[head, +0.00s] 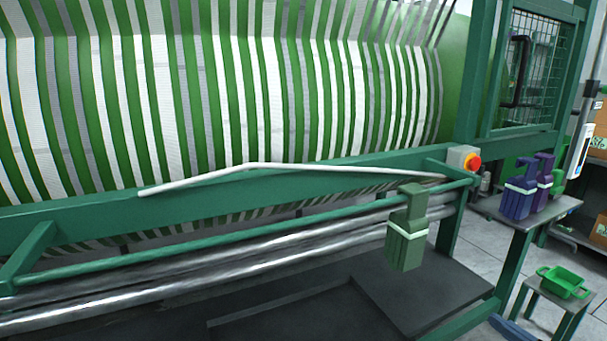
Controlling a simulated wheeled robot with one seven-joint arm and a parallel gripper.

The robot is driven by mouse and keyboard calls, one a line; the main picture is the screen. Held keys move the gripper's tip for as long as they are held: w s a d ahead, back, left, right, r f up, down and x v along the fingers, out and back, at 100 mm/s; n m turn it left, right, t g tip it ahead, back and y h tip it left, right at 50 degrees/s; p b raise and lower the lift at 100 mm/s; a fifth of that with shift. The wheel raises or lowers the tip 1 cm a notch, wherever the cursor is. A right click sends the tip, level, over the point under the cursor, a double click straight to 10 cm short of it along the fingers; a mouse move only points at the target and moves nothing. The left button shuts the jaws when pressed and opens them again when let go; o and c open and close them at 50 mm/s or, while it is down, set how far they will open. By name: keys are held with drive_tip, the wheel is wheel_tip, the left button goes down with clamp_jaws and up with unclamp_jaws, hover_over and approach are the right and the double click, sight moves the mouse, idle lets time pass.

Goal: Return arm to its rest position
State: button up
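My arm and my gripper do not show in the head view. The large green drum (455,85) of the dyeing machine fills the upper left, wound with white and grey webbing strips (225,95). A long, bent white bar or strip (300,167) runs along the green beam below the drum. A dull green bottle-shaped thing with a white band (406,250) is upright in front of the green rail and metal rollers; I cannot tell what holds it up.
A red stop button (473,162) is on the machine's right post. A small table (545,212) at right holds blue (517,200) and purple bottle-shaped things (544,178). A green tray (563,281) sits on a low stand. Shelves with boxes stand at the far right.

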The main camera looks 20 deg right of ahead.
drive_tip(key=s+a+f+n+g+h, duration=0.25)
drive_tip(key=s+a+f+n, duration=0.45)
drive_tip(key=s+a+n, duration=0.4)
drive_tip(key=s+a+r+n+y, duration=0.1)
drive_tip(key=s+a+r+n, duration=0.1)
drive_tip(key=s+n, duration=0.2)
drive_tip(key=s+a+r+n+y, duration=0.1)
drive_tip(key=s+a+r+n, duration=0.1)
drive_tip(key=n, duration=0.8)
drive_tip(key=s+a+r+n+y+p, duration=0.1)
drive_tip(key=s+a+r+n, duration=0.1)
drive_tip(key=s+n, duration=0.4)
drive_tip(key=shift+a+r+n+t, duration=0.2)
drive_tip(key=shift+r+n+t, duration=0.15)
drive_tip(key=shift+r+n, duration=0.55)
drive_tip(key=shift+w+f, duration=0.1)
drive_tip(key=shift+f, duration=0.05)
